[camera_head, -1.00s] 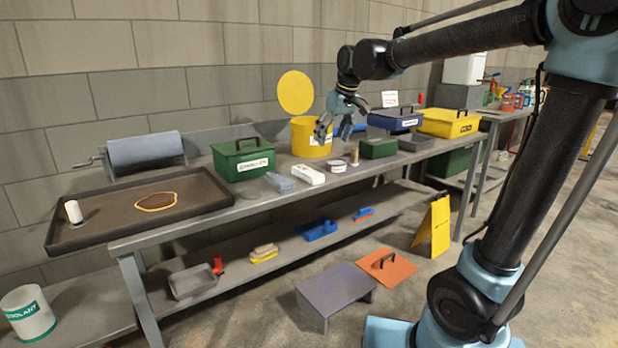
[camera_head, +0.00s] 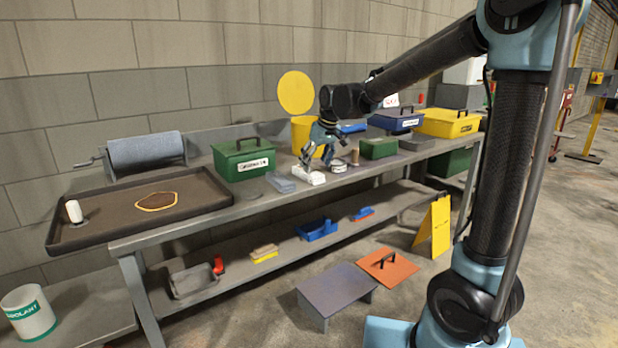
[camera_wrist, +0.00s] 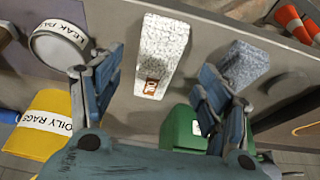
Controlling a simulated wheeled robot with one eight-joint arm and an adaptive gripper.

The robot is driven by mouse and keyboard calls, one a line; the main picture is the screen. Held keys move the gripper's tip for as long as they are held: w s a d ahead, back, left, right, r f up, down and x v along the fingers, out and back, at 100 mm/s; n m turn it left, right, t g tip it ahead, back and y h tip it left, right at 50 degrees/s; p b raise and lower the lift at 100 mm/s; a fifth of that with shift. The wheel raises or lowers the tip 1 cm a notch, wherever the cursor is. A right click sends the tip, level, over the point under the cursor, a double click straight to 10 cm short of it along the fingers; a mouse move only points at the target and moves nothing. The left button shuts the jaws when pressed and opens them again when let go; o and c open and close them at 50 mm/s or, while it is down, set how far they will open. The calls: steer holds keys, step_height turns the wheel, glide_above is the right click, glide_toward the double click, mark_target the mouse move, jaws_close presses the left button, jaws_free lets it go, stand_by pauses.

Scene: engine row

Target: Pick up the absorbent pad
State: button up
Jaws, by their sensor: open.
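A white speckled pad (camera_wrist: 163,48) with a small orange label lies flat on the bench. It also shows in the head view (camera_head: 311,178). A similar grey speckled pad (camera_wrist: 243,66) lies beside it, also visible in the head view (camera_head: 280,183). In the head view my gripper (camera_head: 322,162) hangs low just above the white pad. I see no grip on it.
A round white tin marked LEAK PA... (camera_wrist: 62,47) stands close beside the white pad. The yellow oily-rags bin (camera_wrist: 36,130) and green box (camera_head: 244,160) stand behind. A dark tray (camera_head: 110,217) is at left. A lower shelf (camera_head: 275,245) holds tools.

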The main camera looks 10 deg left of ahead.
mark_target(312, 172)
steer(key=shift+w+x, duration=0.1)
steer(key=shift+x, duration=1.25)
steer(key=shift+w+x, duration=0.15)
steer(key=shift+x, duration=1.25)
steer(key=shift+a+r, duration=0.1)
steer(key=c, duration=1.1)
